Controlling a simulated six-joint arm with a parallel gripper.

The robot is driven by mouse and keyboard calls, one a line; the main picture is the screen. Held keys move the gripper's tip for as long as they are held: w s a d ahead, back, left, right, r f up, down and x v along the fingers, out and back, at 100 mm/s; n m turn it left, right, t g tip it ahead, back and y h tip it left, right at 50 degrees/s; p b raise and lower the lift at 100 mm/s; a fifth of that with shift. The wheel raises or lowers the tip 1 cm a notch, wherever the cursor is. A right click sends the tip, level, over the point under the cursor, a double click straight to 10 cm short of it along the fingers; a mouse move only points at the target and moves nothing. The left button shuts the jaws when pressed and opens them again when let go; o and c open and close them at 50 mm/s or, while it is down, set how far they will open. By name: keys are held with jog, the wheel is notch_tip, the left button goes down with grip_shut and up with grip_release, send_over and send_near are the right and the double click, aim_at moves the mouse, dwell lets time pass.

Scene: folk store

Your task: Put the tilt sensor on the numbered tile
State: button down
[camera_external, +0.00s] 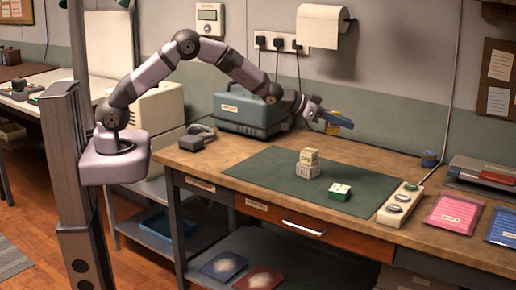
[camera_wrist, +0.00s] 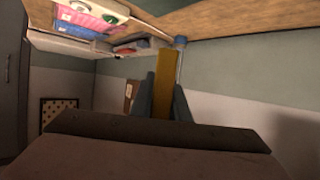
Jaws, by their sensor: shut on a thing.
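My gripper (camera_external: 340,121) is raised above the back of the workbench, near the wall, well above the green mat. It is shut on a flat yellow thing (camera_wrist: 165,85), which stands out between the two fingers in the wrist view. A little of the yellow thing (camera_external: 332,128) shows below the fingers in the external view. A small green square piece with white marks (camera_external: 340,191) lies on the mat. Two pale, marked blocks (camera_external: 307,170) are stacked on the mat. I cannot tell which of these is the tilt sensor or the numbered tile.
The dark green mat (camera_external: 265,176) has free room left of the blocks. A pale strip with round buttons (camera_external: 398,204) stands at its right. Pink (camera_external: 453,213) and blue (camera_external: 503,227) packets lie farther right. A grey-green case (camera_external: 240,114) stands at the back left.

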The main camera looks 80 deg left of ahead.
jog(key=n+y+b, duration=0.1)
jog(key=b, duration=0.1)
send_over(350, 187)
notch_tip(350, 187, down, 3)
jog(key=shift+f+p, duration=0.95)
jog(key=shift+f, duration=4.05)
jog(key=shift+f, duration=0.2)
jog(key=c, duration=1.7)
grip_release()
jog(key=shift+r, duration=0.1)
jog(key=shift+r, duration=0.15)
jog(key=shift+b+v, duration=1.05)
jog(key=shift+v, duration=4.9)
